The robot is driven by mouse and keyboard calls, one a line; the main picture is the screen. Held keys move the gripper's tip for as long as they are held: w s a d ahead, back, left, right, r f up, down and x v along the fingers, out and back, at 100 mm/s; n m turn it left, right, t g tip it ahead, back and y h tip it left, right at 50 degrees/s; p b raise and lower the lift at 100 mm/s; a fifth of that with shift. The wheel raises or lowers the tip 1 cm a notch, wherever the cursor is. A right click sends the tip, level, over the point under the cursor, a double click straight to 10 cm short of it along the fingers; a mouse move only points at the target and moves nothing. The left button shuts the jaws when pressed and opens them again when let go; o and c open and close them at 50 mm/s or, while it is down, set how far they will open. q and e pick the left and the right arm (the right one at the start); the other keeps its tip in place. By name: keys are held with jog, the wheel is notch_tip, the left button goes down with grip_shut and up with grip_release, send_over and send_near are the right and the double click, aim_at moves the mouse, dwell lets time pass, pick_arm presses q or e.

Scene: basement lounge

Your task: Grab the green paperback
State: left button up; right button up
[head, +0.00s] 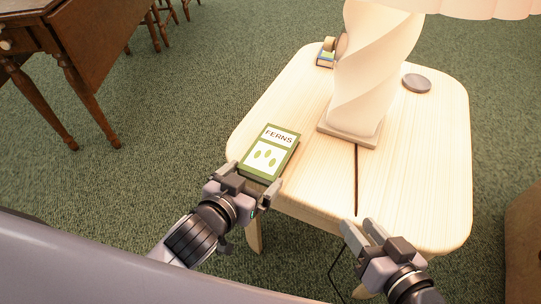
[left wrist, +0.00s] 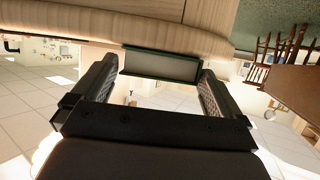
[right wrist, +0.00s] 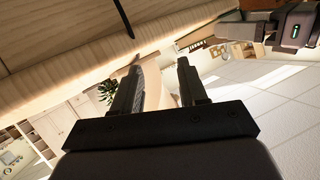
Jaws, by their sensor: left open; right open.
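The green paperback (head: 269,152) lies flat near the left front edge of the light wooden side table (head: 310,190). Its cover reads FERNS. My left gripper (head: 252,181) is open at the near end of the book, one finger toward each side. In the left wrist view the book's end (left wrist: 161,66) shows between and just beyond the open fingers (left wrist: 160,88). I cannot tell whether they touch it. My right gripper (head: 360,226) is open and empty at the table's front edge; its fingers also show in the right wrist view (right wrist: 158,85).
A lamp with a twisted white body (head: 377,70) stands behind and right of the book. A dark cord runs from it to the front edge. A grey round disc (head: 417,83) and a small box-like item (head: 326,55) lie farther back. A wooden desk (head: 110,35) stands at left.

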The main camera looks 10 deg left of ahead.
pick_arm(q)
jog(key=shift+w, duration=0.1)
jog(key=c, duration=0.8)
